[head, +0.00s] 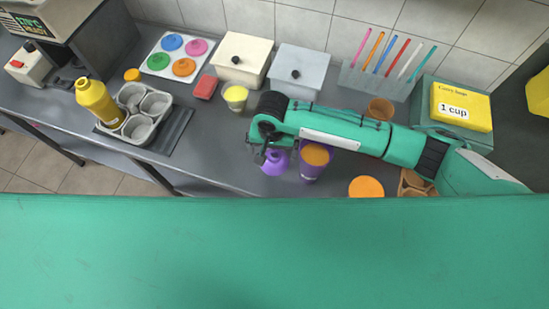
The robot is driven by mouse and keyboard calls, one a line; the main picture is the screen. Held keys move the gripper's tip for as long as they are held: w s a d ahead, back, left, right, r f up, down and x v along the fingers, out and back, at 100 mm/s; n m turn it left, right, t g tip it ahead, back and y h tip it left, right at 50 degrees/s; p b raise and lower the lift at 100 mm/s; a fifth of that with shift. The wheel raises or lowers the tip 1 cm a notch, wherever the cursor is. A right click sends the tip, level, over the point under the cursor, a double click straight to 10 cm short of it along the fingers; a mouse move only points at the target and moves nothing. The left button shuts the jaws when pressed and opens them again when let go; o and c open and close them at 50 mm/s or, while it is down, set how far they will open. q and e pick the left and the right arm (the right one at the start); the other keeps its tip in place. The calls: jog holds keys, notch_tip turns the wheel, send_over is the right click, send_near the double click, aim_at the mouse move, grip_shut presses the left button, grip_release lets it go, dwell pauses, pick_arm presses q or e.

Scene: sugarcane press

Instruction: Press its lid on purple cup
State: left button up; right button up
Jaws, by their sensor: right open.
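The purple cup (310,173) stands on the grey counter, partly behind my right arm. An orange-brown surface shows inside its rim. A rounded purple piece (274,163), which looks like the purple lid, is just left of the cup and apart from it. My right gripper (266,153) is open, pointing down directly at the purple piece. Its fingers partly cover the piece, and I cannot tell whether they touch it. My left gripper is not in view.
A tray of coloured lids (178,54) lies at the back left, near a cup carrier (138,112) and yellow bottle (98,102). Two lidded boxes (297,72) and a straw rack (376,82) stand behind my arm. An orange disc (366,187) is at the front right.

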aim_at(275, 157)
jog(key=f, duration=0.1)
jog(key=f+p, duration=0.1)
jog(key=f, duration=0.1)
jog(key=f+p, duration=0.1)
jog(key=shift+d+f, duration=0.25)
jog(key=shift+d, duration=0.05)
jog(key=shift+f, duration=0.35)
jog(key=c, duration=0.9)
